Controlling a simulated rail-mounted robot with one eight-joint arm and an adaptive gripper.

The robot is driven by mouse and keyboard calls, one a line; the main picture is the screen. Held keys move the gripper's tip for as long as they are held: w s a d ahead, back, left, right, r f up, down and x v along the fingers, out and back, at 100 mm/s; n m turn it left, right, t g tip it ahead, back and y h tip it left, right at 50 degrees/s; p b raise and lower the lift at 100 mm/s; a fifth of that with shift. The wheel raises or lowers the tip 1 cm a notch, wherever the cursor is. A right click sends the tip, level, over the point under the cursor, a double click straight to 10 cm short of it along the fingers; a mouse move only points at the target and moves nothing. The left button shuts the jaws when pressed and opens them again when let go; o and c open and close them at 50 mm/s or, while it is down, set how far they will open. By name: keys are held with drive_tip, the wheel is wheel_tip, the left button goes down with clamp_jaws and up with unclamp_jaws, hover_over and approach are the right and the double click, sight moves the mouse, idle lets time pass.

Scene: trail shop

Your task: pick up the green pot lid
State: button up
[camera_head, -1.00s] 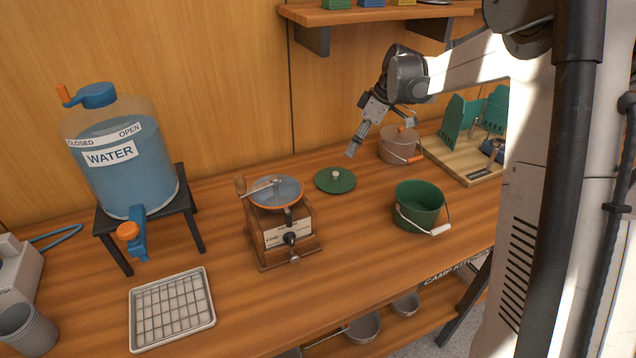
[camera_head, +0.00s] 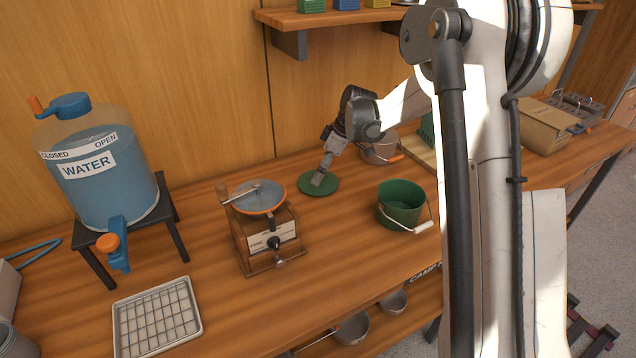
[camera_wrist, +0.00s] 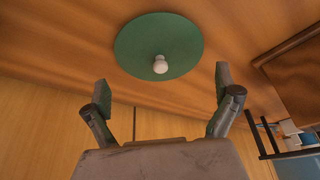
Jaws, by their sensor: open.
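The green pot lid (camera_head: 327,187) is a flat round disc lying on the wooden counter, between the grinder and the green pot. In the wrist view the lid (camera_wrist: 140,47) shows whole, with a pale round knob (camera_wrist: 160,65) near its lower edge. My gripper (camera_head: 317,183) hangs just over the lid in the head view and hides its knob there. In the wrist view my gripper (camera_wrist: 162,85) has its two fingers spread wide, empty, with the lid ahead of them. The green pot (camera_head: 401,203) with a white-gripped bail stands to the right of the lid.
A grinder (camera_head: 265,232) stands left of the lid, with a water jug (camera_head: 95,185) on a stand beyond it. A grey pot (camera_head: 380,150) stands behind my gripper. A wire-rack tray (camera_head: 157,318) lies at the front left. Bare counter lies in front of the lid.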

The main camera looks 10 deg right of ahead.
drive_tip(key=x, duration=0.3)
drive_tip(key=shift+a+f, duration=0.2)
drive_tip(key=shift+f, duration=0.15)
drive_tip(key=shift+s, duration=0.1)
clamp_jaws()
idle(0.4)
